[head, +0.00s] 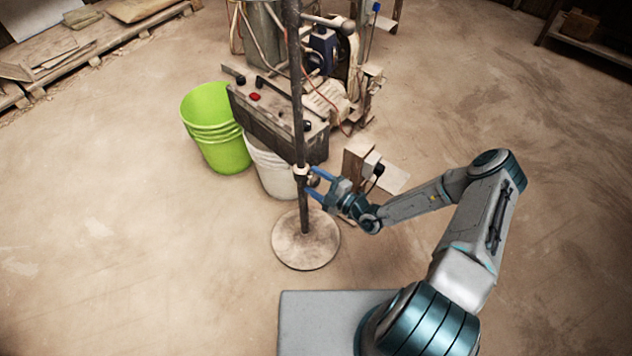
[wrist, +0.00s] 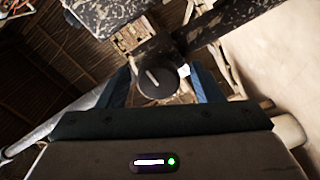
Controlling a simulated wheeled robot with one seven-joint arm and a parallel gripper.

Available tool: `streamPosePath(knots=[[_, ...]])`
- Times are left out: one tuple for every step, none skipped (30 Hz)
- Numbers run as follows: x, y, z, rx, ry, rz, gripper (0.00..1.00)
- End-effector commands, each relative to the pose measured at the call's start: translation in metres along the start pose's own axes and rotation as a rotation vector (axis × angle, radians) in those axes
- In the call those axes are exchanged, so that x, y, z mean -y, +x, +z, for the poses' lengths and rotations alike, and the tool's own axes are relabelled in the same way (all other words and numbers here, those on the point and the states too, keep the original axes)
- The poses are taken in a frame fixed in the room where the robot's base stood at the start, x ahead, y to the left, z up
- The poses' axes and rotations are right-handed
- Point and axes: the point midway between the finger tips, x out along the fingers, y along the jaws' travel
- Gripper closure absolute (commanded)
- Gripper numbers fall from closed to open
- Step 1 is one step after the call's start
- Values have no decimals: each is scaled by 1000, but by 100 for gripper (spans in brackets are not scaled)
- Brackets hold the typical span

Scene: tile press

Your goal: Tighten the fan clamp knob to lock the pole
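The dark pole (head: 297,90) stands upright on a round base (head: 292,250). A pale clamp collar (head: 301,171) sits low on the pole, with the small clamp knob (head: 313,180) on its right side. In the wrist view the knob (wrist: 158,84) is a dark round disc with a light line on its face, and the speckled pole (wrist: 225,28) runs behind it. My gripper (head: 312,183) reaches in from the right, its blue fingers on either side of the knob. In the wrist view my gripper (wrist: 160,88) is open, with a gap between each finger and the knob.
Wooden blocks (head: 358,160) lie behind my gripper. The floor to the left and front is clear.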

Motion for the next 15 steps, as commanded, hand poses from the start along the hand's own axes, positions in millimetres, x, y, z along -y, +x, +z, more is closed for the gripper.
streamPosePath(knots=[[0, 0, 0, 1, -1, 1, 40], [-1, 0, 0, 1, -1, 1, 40], [-1, 0, 0, 1, -1, 1, 40], [-1, 0, 0, 1, -1, 2, 40], [-1, -1, 1, 1, -2, 2, 40], [-1, -3, 1, 2, -2, 2, 40], [-1, -6, 1, 2, -2, 2, 40], [-2, -9, 1, 3, -2, 2, 40], [-2, -14, 1, 4, -2, 2, 40], [-2, -19, 1, 3, -2, 2, 40], [-2, -24, 1, 4, -2, 1, 40], [-2, -33, 1, 5, -1, 1, 40], [-3, -40, 1, 5, -3, 2, 40], [-2, -47, 1, 5, -2, 1, 40], [-2, -56, 1, 5, -2, 1, 40]])
